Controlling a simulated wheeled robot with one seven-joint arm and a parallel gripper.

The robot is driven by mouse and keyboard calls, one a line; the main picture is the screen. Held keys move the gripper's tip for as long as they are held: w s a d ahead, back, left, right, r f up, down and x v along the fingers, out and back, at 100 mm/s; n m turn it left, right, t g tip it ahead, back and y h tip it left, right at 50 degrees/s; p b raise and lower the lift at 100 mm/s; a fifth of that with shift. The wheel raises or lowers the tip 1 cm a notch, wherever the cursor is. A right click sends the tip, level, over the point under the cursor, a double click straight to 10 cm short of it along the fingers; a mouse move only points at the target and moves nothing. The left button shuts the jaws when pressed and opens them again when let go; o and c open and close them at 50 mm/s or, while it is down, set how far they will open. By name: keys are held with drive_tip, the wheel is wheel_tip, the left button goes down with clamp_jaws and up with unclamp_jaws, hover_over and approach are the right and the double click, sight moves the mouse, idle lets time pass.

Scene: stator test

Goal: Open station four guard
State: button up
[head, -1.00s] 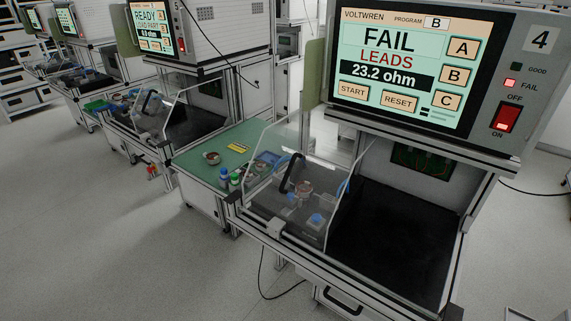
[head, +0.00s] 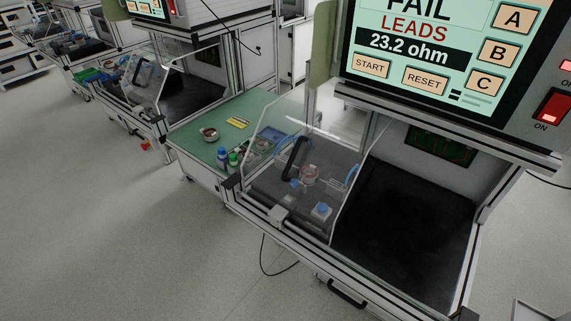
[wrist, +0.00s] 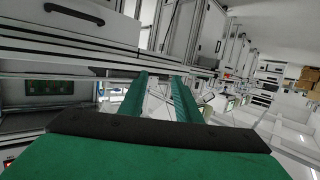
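Station four's guard (head: 265,165) is a clear box-like cover at the left half of the station in the head view. It stands over the test fixture, with a curved black handle (head: 294,160) on its front. Through it I see a copper-coloured ring-shaped part (head: 309,175) and blue-capped pieces (head: 321,210) on a dark grey base. My gripper (wrist: 160,76) shows only in the wrist view. Its two green fingers are apart with nothing between them. It is not touching the guard in any view.
The station screen (head: 425,50) reads FAIL, LEADS, 23.2 ohm, above a bare black mat (head: 400,235). A green side table (head: 205,155) with bottles and a bowl stands left. Another guarded station is beyond it. The grey floor (head: 120,245) at front left is clear.

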drive_tip(key=w+a+r, duration=0.2)
drive_tip(key=w, duration=1)
drive_tip(key=m+h, duration=0.8)
drive_tip(key=h, duration=0.1)
approach(291, 162)
drive_tip(key=shift+t, duration=0.3)
drive_tip(key=x, duration=0.9)
drive_tip(key=shift+a+f, duration=0.15)
drive_tip(key=shift+f, duration=0.05)
clamp_jaws()
